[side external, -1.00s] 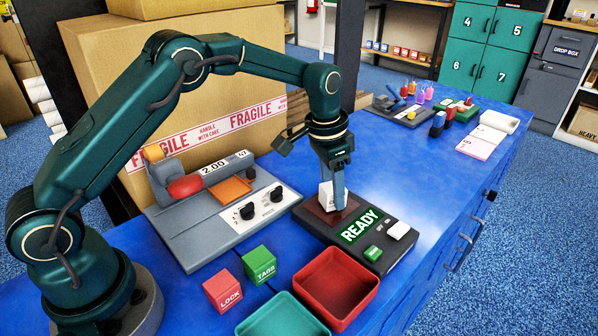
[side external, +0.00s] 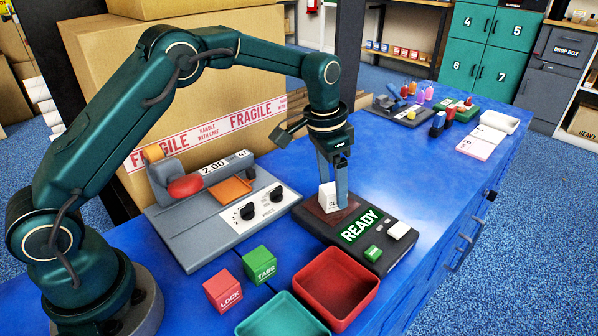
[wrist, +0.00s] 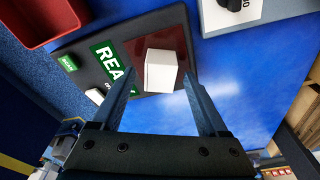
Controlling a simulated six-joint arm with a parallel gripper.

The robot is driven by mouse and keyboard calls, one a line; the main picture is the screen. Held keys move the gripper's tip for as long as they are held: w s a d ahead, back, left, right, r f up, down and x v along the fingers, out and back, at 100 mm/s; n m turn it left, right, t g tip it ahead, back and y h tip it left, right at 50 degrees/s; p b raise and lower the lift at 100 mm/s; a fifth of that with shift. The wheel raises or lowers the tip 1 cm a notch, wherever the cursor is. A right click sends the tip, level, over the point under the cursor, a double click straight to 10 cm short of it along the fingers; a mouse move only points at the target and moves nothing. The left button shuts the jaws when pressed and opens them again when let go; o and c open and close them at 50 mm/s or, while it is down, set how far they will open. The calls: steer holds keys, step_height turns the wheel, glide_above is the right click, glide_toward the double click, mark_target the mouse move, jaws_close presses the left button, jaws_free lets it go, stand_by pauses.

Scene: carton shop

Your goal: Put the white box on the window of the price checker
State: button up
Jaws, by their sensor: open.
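The white box (side external: 328,198) sits on the dark red window (side external: 312,209) of the price checker (side external: 398,248), whose green display reads READY. In the wrist view the white box (wrist: 161,70) rests on the window (wrist: 178,42), inside its border. My gripper (side external: 334,192) points down over the window. Its fingers are spread, one to each side of the box in the wrist view (wrist: 158,80), with gaps showing beside the box there. Part of the window is hidden by the box and a finger.
A scale with knobs (side external: 205,232) stands left of the price checker. A red tray (side external: 337,286), a teal tray (side external: 281,318), a red LOCK cube (side external: 223,291) and a green TAGS cube (side external: 260,264) lie in front.

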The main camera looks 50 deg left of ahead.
mark_target(324, 191)
steer(key=s+a+r+n+t, duration=0.1)
steer(key=s+r, duration=0.2)
steer(key=r, duration=0.4)
steer(key=s+r, duration=0.4)
steer(key=r, duration=0.4)
steer(key=s+a+f+n+t, duration=0.1)
steer(key=s+f, duration=0.1)
steer(key=s, duration=0.6)
steer(key=s+a+f+n+t, duration=0.1)
steer(key=s+f+n+t, duration=0.1)
steer(key=s, duration=0.7)
steer(key=shift+f+y, duration=0.4)
